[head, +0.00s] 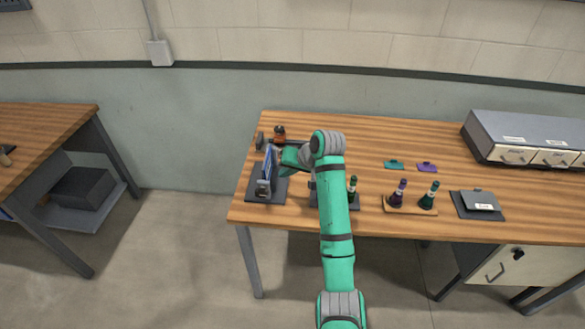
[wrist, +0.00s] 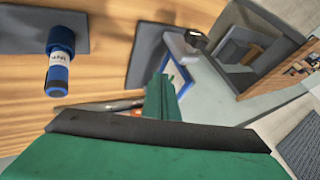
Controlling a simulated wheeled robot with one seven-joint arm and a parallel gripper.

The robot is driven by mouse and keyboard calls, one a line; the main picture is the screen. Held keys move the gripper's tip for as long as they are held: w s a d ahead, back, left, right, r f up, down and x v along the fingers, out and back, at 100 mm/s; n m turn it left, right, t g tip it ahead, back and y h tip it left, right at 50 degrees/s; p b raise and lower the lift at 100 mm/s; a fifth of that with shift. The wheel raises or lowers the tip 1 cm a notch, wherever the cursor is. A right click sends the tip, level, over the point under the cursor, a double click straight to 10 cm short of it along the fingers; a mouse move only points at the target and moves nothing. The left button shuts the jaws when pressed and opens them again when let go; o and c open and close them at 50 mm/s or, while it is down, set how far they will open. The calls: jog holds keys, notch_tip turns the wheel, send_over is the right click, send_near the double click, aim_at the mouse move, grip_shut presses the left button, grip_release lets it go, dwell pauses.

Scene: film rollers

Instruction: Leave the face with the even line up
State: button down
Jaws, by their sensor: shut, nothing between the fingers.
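A blue-edged upright panel (head: 268,169) stands on a dark base plate (head: 266,192) at the table's left end. Its blue frame with a pale face also shows in the wrist view (wrist: 180,78), seen at a slant. No line can be made out on its face. My gripper (head: 281,157) is shut and empty, close to the right of the panel; whether it touches cannot be told. Green finger parts (wrist: 161,99) show in front of the panel in the wrist view. A blue roller or bottle with a white label (wrist: 60,62) is by a dark plate.
A labelled dark plate (head: 478,204) and grey drawer unit (head: 520,135) are at right. An orange-and-dark object (head: 279,133) is behind the panel.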

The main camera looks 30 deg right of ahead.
jog(key=shift+w+a+f, duration=0.15)
jog(key=shift+w+a, duration=0.5)
jog(key=shift+a, duration=0.25)
jog(key=shift+w+a+f, duration=0.1)
jog(key=shift+w+a, duration=0.5)
jog(key=shift+a, duration=0.25)
